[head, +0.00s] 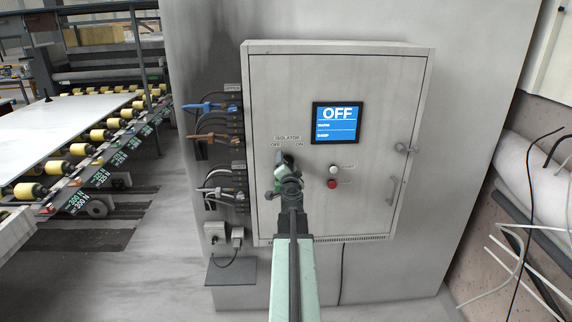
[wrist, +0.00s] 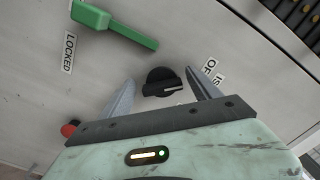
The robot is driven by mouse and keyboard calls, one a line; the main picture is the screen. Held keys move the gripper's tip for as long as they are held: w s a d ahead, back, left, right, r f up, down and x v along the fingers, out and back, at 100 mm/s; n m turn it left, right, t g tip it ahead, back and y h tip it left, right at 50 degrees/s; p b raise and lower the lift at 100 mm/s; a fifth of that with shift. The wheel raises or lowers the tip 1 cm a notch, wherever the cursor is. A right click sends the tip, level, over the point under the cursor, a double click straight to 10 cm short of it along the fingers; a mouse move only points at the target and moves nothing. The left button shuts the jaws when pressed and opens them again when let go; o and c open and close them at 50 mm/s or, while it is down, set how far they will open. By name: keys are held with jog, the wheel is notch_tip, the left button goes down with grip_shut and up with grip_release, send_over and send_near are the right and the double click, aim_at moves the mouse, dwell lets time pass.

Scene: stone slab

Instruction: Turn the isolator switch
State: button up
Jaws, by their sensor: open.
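The isolator switch (wrist: 160,84) is a black rotary knob with a pale pointer line, on the grey cabinet door in the wrist view. Part of its label (wrist: 209,68) shows at the right. My gripper (wrist: 161,75) is open, with one finger on each side of the knob and a visible gap to both. How deep the fingertips reach is unclear. In the head view my gripper (head: 285,163) is in front of the door just below the ISOLATOR OFF/ON label (head: 288,139) and hides the knob. The display (head: 337,122) reads OFF.
A green handle (wrist: 115,25) beside a LOCKED label (wrist: 69,53) lies near the left finger in the wrist view. A white button (head: 333,169) and a red button (head: 332,184) are right of my gripper. Cables with blue and brown plugs (head: 205,107) hang left of the cabinet.

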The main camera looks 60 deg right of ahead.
jog(key=shift+w+a, duration=0.1)
jog(key=shift+w, duration=0.1)
jog(key=shift+s, duration=0.1)
jog(key=c, duration=1.2)
jog(key=shift+s, duration=0.15)
jog(key=shift+c, duration=0.8)
